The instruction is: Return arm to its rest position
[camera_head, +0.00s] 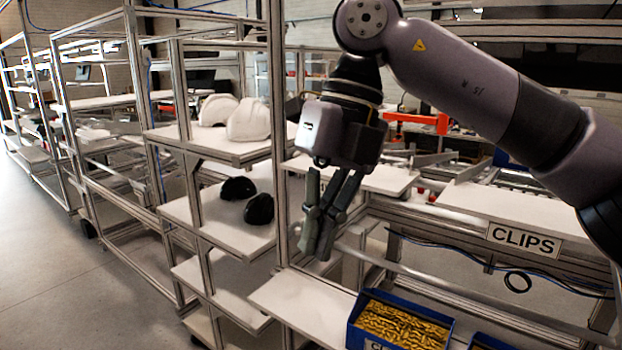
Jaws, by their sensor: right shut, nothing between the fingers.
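My right arm (465,80) comes in from the right and bends down at the wrist. My right gripper (318,240) hangs with its fingers pointing down, shut and empty. In the picture it is in front of the shelf frame, above the white shelf with the blue bin. White helmet shells (249,120) stand on the upper shelf to the left of the gripper. Black helmet shells (259,209) lie on the shelf below them. My left gripper is not in view.
A blue bin (447,330) of gold-coloured clips stands on the low white shelf (300,300), below the gripper. A metal post (277,60) rises close to its left. A CLIPS label (523,240) sits on the rack at right. Open floor (60,290) lies at far left.

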